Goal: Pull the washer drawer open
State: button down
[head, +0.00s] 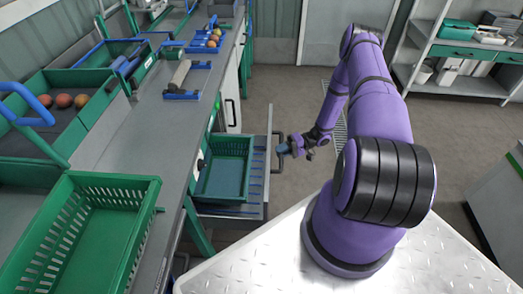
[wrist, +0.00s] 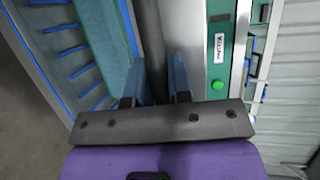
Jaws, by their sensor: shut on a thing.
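The washer drawer (head: 256,190) stands out from the bench front in the head view, pulled open. A teal crate (head: 225,170) sits inside it. Its dark bar handle (head: 277,160) is on the drawer's outer face. My gripper (head: 284,149) is at this handle, reaching in from the right. In the wrist view my gripper (wrist: 155,88) has its two blue-grey fingers on either side of the dark handle bar (wrist: 152,40), shut on it. The blue-ribbed drawer inside (wrist: 75,50) shows left of the bar. The exact finger contact is hard to see.
A long bench (head: 165,120) holds green trays, tomatoes and an empty green crate (head: 80,225). Open floor (head: 285,95) lies beyond the drawer. Shelves (head: 460,55) stand at the back right.

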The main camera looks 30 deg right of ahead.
jog(key=s+d, duration=0.9)
jog(key=d, duration=0.3)
jog(key=shift+s, duration=0.15)
jog(key=shift+d, duration=0.1)
jog(key=c, duration=1.1)
grip_release()
jog(key=shift+o, duration=0.2)
jog(key=v, duration=1)
jog(key=shift+d, duration=0.35)
jog(key=shift+s+r, duration=0.1)
jog(key=shift+s, duration=0.05)
